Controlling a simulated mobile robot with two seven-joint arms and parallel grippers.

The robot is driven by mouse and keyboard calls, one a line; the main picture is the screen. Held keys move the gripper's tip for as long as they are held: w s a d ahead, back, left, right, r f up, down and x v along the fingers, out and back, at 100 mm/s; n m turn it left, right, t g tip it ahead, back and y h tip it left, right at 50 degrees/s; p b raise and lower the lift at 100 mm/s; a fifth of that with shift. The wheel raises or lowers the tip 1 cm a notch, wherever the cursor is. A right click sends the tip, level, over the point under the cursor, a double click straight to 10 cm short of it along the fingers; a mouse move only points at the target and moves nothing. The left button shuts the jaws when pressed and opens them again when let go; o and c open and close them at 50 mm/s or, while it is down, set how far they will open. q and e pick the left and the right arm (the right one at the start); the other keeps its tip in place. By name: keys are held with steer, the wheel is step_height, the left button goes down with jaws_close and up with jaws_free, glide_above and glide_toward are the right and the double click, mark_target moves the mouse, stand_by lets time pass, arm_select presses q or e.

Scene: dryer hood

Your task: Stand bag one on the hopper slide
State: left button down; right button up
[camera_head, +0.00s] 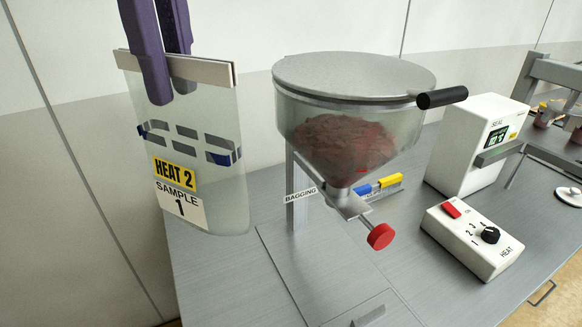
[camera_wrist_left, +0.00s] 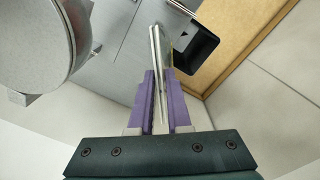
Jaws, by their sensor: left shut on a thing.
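Bag one (camera_head: 195,150) is a clear pouch with a "HEAT 2" label, a "SAMPLE 1" label, blue bands and a stiff pale top strip. It hangs upright and looks empty, left of the hopper (camera_head: 340,130). My left gripper (camera_head: 170,85) has purple fingers shut on the bag's top strip. In the left wrist view the fingers (camera_wrist_left: 161,100) pinch the thin edge of the bag (camera_wrist_left: 158,50). The hopper is a lidded clear funnel holding dark red material, with a red knob (camera_head: 380,236) at its outlet. My right gripper is not in view.
A "BAGGING" sign (camera_head: 300,195) stands behind the hopper outlet, near blue and yellow clips (camera_head: 390,181). A white sealer box (camera_head: 483,145) and heat control (camera_head: 472,240) stand to the right. The hopper's black handle (camera_head: 441,97) sticks out right. The bench front is clear.

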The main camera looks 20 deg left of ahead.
mark_target(197, 178)
arm_select(q)
steer(key=f+n+b, duration=0.3)
steer(key=f, duration=0.1)
steer(key=w+a+f+n+b, duration=0.1)
steer(key=f+n+b, duration=0.1)
steer(key=f+b, duration=0.2)
steer(key=w+f+n+b, duration=0.1)
steer(key=f+n+b, duration=0.2)
steer(key=f, duration=0.1)
steer(key=shift+a+f+n+b, duration=0.2)
steer(key=shift+a+n+b, duration=0.1)
steer(key=shift+a, duration=0.05)
steer(key=shift+w+a+f+n+b, duration=0.15)
steer(key=shift+f+n+b, duration=0.35)
steer(key=shift+n, duration=0.3)
steer(key=shift+r, duration=0.1)
steer(key=shift+f, duration=0.3)
step_height(197, 178, down, 19)
steer(key=p, duration=0.1)
steer(key=shift+f, duration=0.1)
